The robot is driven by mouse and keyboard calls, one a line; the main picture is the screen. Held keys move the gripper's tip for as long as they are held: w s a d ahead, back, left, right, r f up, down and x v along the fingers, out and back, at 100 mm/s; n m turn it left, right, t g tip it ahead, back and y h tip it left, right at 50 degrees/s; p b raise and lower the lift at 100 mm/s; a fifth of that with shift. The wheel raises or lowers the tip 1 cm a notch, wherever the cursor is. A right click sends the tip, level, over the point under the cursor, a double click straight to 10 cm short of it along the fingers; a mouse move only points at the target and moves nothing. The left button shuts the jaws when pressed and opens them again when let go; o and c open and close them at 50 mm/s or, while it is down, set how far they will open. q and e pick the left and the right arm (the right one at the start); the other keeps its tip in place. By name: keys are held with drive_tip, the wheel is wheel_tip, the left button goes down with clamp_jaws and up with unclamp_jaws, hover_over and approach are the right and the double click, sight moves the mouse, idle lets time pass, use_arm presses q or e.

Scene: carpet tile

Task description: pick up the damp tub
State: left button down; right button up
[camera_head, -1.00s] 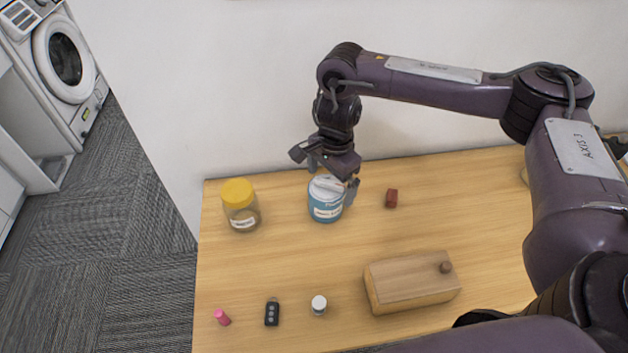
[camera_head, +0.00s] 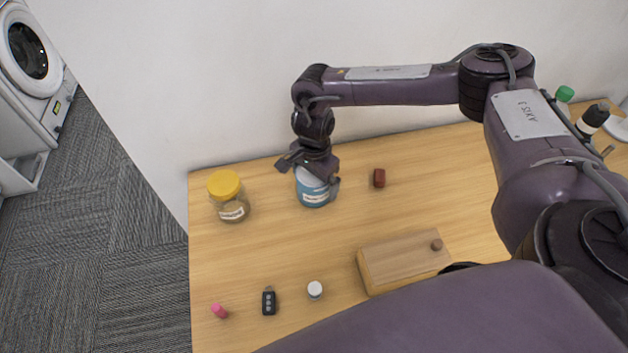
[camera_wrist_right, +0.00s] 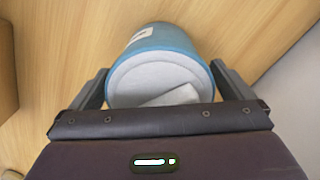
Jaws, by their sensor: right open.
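The damp tub (camera_head: 314,190) is a blue round tub with a pale top and a white label, standing upright near the back of the wooden table. In the right wrist view the tub (camera_wrist_right: 160,40) sits between the two fingers, its pale top facing the camera. My right gripper (camera_head: 318,180) is over the tub from above and hides part of its top. It also shows in the right wrist view (camera_wrist_right: 160,88), with its fingers open on either side of the tub. My left gripper is not in view.
A yellow-lidded jar (camera_head: 228,197) stands left of the tub, and a small dark red block (camera_head: 379,178) lies to its right. A wooden box (camera_head: 404,263), white-capped bottle (camera_head: 315,290), key fob (camera_head: 269,301) and pink item (camera_head: 219,311) lie nearer. The wall is close behind.

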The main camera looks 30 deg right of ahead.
drive_tip(key=shift+c, duration=0.3)
drive_tip(key=c, duration=1)
drive_tip(key=shift+r, duration=0.15)
